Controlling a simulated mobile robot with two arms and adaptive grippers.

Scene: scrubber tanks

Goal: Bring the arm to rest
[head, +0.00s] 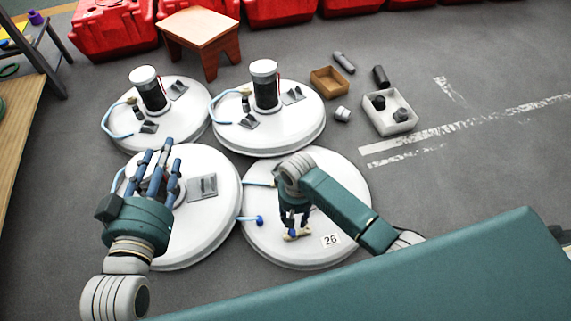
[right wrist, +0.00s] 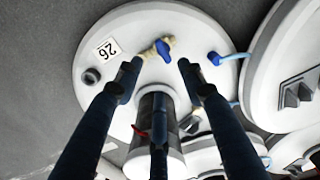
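My right gripper (head: 293,222) hangs over the white round tank lid (head: 345,190) labelled 26. In the right wrist view its fingers (right wrist: 158,80) are spread with nothing between them. A brass valve with a blue handle (right wrist: 163,48) lies just beyond the fingertips on that lid; it also shows below the gripper in the head view (head: 297,234). Whether a finger touches it I cannot tell. My left gripper (head: 155,165) is over the front-left lid (head: 205,225), its blue fingers apart and empty. My arms cover parts of both front lids.
Two more white lids with dark cylinders (head: 153,95) (head: 265,90) stand behind. A wooden stool (head: 203,35) and red containers (head: 110,30) are at the back. A brown box (head: 328,81) and a grey bin (head: 402,125) sit right. A table edge (head: 25,130) is left.

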